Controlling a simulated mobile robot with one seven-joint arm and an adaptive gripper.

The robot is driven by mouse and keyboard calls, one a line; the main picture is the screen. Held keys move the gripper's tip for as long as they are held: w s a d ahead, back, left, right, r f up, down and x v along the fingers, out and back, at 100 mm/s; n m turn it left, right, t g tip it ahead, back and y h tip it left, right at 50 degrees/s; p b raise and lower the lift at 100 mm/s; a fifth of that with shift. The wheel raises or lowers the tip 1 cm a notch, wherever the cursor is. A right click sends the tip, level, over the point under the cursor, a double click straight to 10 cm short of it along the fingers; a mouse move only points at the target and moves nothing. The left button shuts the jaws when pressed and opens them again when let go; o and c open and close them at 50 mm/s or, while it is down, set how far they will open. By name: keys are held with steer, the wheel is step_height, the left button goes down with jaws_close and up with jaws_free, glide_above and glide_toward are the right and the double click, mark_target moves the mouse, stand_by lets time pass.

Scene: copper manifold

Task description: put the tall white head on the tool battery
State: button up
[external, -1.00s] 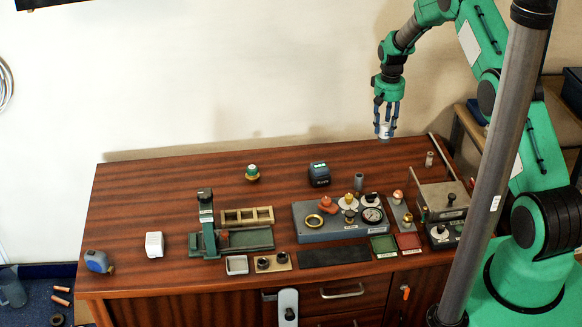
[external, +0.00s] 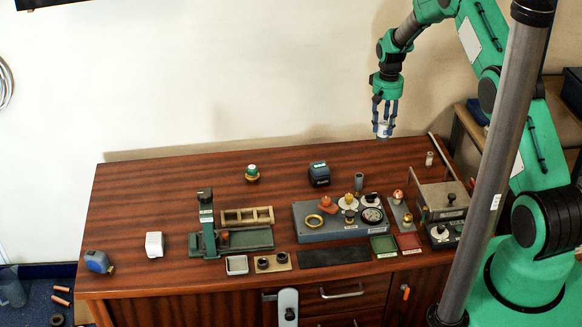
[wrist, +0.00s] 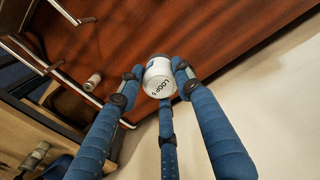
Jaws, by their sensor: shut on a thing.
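My gripper (external: 384,124) is high above the back right part of the bench. Its blue fingers are shut on a white cylindrical head (external: 384,131). The tool battery appears to be the dark block (external: 319,174) standing at the back middle of the bench, to the left of and below my gripper in the picture.
A grey manifold base (external: 310,234) with several fittings and a gauge stands right of the middle. A green-and-white knob (external: 252,172) stands left of the dark block. A green fixture (external: 208,225) rises at centre left. The back of the bench between these is mostly clear.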

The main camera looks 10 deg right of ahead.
mark_target(320, 166)
steer(key=s+a+n+p, duration=0.1)
steer(key=s+a+p, duration=0.1)
steer(key=s+a, duration=0.6)
steer(key=s+a+r+n+p, duration=0.1)
steer(key=s+a+p, duration=0.2)
steer(key=s+a, duration=0.6)
steer(key=s, duration=0.5)
steer(key=shift+s+a+r+n, duration=0.2)
steer(key=shift+a+r+n, duration=0.1)
steer(key=shift+n, duration=0.1)
steer(key=shift+w, duration=0.15)
steer(key=shift+o, duration=0.2)
steer(key=w+a, duration=0.2)
steer(key=w, duration=0.3)
steer(key=w+a+f, duration=0.1)
steer(key=w, duration=0.4)
steer(key=w+a, duration=0.2)
steer(key=w, duration=0.2)
steer(key=shift+w+a+f, duration=0.25)
steer(key=shift+w+a, duration=0.05)
steer(key=shift+w, duration=0.1)
steer(key=shift+f, duration=1.75)
steer(key=shift+f, duration=0.15)
steer(key=shift+c, duration=0.2)
